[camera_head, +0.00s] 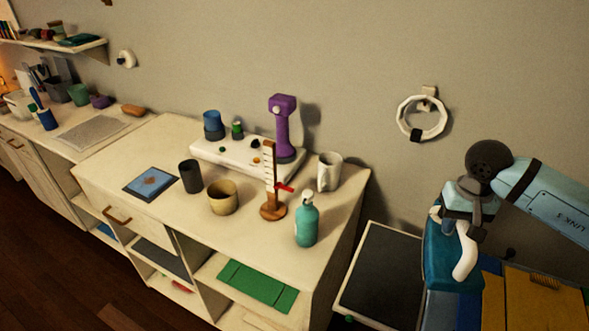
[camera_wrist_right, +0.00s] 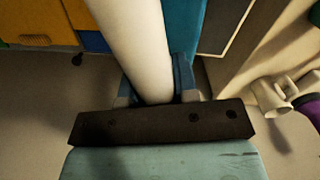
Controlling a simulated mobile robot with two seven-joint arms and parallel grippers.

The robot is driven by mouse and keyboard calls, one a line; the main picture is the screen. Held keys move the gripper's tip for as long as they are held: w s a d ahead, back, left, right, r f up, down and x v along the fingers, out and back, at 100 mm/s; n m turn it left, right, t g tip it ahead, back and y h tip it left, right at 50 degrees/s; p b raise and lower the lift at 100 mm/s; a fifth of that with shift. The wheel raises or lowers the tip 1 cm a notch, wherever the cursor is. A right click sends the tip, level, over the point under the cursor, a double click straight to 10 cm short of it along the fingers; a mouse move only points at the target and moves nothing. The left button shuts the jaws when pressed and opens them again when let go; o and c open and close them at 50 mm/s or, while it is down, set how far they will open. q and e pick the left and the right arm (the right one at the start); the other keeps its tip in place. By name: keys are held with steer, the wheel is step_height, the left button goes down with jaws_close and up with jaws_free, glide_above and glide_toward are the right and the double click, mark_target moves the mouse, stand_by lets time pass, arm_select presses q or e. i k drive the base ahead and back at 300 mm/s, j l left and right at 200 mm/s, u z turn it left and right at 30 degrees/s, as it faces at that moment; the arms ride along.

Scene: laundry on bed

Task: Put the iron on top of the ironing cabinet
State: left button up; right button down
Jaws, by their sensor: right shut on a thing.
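My right gripper (camera_head: 455,225) is at the right of the head view, with its arm coming in from the right. It is shut on a white, curved, elongated thing (camera_head: 465,258), which may be the iron; its full shape is not clear. In the right wrist view the white thing (camera_wrist_right: 138,40) runs between the blue-grey fingers (camera_wrist_right: 155,95) and out of the top edge. It is in front of a teal-blue surface (camera_head: 440,262). I cannot tell which piece of furniture is the ironing cabinet. My left gripper is not in view.
A cream cabinet (camera_head: 258,240) holds a purple device (camera_head: 284,130), a teal bottle (camera_head: 306,220), a mug (camera_head: 329,170) and several other items. A dark-topped unit (camera_head: 384,275) stands between it and a yellow surface (camera_head: 530,300). A white ring (camera_head: 402,118) hangs on the wall.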

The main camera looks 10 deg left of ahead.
mark_target(119, 163)
steer(key=k, duration=0.65)
steer(key=k+u, duration=0.35)
steer(key=u, duration=1.25)
steer(key=i+l+u, duration=0.1)
steer(key=i, duration=0.25)
steer(key=i+l+u, duration=0.1)
steer(key=i, duration=0.25)
steer(key=i+l, duration=0.15)
steer(key=i, duration=0.3)
steer(key=i+l, duration=0.15)
steer(key=i, duration=0.3)
steer(key=i+l, duration=0.15)
steer(key=i, duration=0.3)
steer(key=i+l, duration=0.15)
steer(key=i, duration=0.25)
